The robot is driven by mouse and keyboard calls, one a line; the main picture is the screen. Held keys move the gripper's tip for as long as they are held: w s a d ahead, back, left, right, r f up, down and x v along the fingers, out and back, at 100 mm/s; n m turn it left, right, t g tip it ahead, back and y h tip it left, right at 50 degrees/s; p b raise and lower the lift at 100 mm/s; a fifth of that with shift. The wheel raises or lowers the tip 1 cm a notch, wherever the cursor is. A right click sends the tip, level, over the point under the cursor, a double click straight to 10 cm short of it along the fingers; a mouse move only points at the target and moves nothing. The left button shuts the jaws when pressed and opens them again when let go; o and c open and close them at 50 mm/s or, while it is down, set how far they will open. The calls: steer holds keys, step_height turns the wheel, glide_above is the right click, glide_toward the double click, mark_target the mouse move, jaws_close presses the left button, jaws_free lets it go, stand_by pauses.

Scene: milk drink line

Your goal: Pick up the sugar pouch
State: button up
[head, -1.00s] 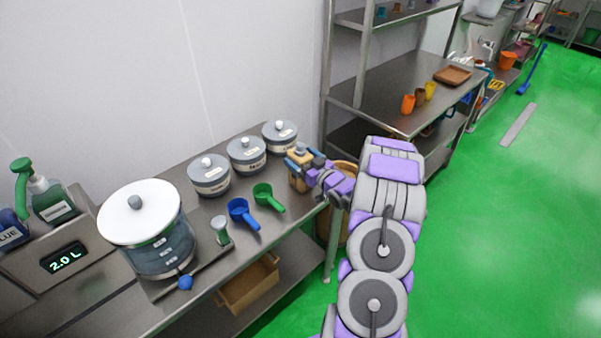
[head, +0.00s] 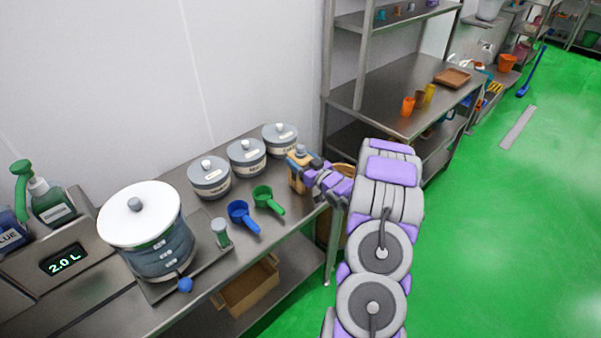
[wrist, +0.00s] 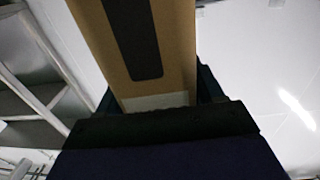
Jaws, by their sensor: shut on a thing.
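The sugar pouch (head: 297,182) is a tan, upright packet at the right end of the steel counter, beside the rightmost lidded canister. My gripper (head: 304,158) reaches it from the right and is shut on it. In the wrist view, the tan pouch (wrist: 173,45) with a dark stripe fills the upper middle, held between the jaws (wrist: 158,98). The fingertips are mostly hidden there. I cannot tell whether the pouch's base touches the counter.
Several lidded canisters (head: 246,156) stand left of the pouch. A green scoop (head: 264,196) and a blue scoop (head: 241,212) lie in front. A large white-lidded container (head: 140,212) is farther left. A steel shelf (head: 385,105) stands behind my arm. Green floor (head: 490,240) is open at right.

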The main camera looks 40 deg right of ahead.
jaws_close()
stand_by(0.3)
